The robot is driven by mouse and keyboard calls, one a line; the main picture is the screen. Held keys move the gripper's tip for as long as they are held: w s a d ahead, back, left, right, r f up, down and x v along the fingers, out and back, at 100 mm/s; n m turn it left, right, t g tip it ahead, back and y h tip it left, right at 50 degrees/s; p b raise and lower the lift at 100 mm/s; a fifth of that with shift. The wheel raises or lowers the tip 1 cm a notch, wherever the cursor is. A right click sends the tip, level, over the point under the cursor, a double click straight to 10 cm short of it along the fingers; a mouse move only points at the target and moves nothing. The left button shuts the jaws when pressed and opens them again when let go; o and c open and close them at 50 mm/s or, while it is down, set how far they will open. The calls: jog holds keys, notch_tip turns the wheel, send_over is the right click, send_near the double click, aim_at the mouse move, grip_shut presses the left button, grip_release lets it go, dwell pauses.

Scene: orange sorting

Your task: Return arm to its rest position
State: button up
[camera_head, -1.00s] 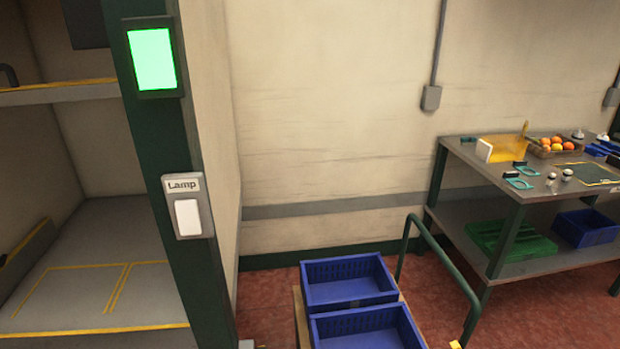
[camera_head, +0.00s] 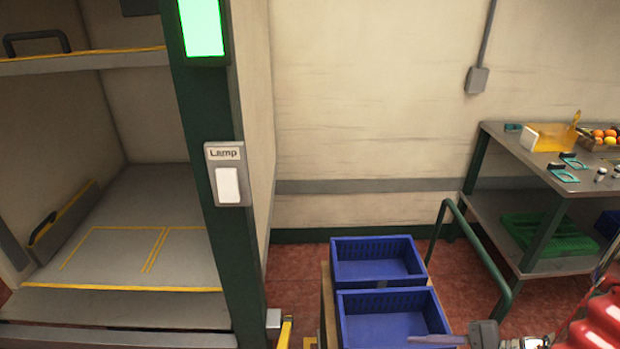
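My arm shows at the bottom right corner of the head view, with red ribbed parts at the edge. What looks like my gripper (camera_head: 436,339) is a grey end at the bottom edge, in front of the right side of the near blue crate (camera_head: 390,297). It is cut off by the frame, and I cannot tell whether it is open or shut. No held object shows.
A second blue crate (camera_head: 372,243) sits behind the near one on a cart with a green handle (camera_head: 478,247). A workbench (camera_head: 512,150) with oranges (camera_head: 604,134) stands at right. A green post with a lamp switch (camera_head: 228,186) and shelves (camera_head: 150,250) stand at left.

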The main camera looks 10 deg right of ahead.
jog(key=w+a+r+n+g+h, duration=0.1)
jog(key=a+r+n+h, duration=0.3)
jog(key=a+r+n, duration=0.4)
jog(key=w+a+r+n+h, duration=0.2)
jog(key=a+r+n+h, duration=0.3)
jog(key=a+r+n, duration=0.3)
notch_tip(320, 180, up, 2)
jog(key=shift+w+a+g, duration=0.2)
jog(key=shift+w+g, duration=0.05)
jog(key=shift+g, duration=0.15)
